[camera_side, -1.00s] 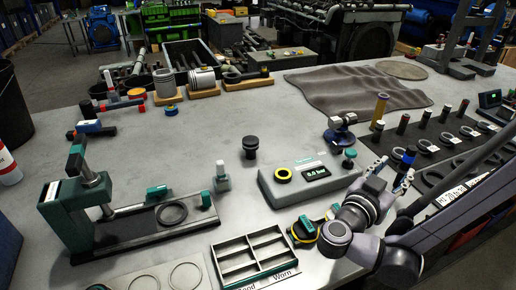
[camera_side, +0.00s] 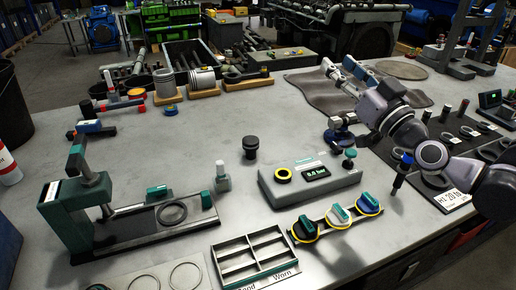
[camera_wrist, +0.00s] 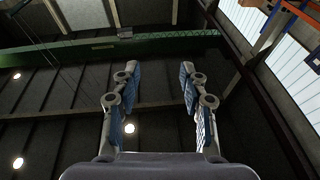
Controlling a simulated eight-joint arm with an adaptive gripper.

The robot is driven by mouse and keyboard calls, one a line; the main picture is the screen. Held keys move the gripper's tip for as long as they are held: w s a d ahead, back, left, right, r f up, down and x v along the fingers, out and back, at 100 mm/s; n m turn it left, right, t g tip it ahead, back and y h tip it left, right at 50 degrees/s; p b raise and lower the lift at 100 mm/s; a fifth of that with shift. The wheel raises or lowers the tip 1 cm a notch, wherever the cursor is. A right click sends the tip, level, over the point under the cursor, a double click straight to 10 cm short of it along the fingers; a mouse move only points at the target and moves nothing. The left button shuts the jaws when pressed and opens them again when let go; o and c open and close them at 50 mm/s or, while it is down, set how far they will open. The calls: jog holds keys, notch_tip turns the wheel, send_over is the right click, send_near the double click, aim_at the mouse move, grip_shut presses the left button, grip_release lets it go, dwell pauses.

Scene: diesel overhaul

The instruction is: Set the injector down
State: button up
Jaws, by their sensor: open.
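An injector (camera_side: 402,172), dark with a blue upper part, shows near the right front of the table in the side view, slightly tilted, its thin tip down. Whether its tip touches the table I cannot tell. My gripper (camera_side: 337,63) is up and away from it, to the upper left in the picture, over the grey cloth area. Its two fingers are apart with nothing between them. In the wrist view my gripper (camera_wrist: 156,50) is also open and empty, pointing at the ceiling; no injector shows there.
A dark mat (camera_side: 474,153) with rings and several upright cylinders lies at the right, partly behind my arm.

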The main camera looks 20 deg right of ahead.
jog(key=s+d+f+g+h, duration=0.1)
jog(key=s+d+f+g, duration=0.4)
jog(key=f, duration=0.5)
jog(key=s+d+f+g, duration=0.6)
jog(key=s+f+g, duration=0.3)
jog(key=s+f, duration=0.2)
jog(key=shift+s+d+f+m+h, duration=0.15)
jog(key=shift+s+d+m+h, duration=0.2)
jog(key=shift+s, duration=0.2)
jog(key=shift+a, duration=0.1)
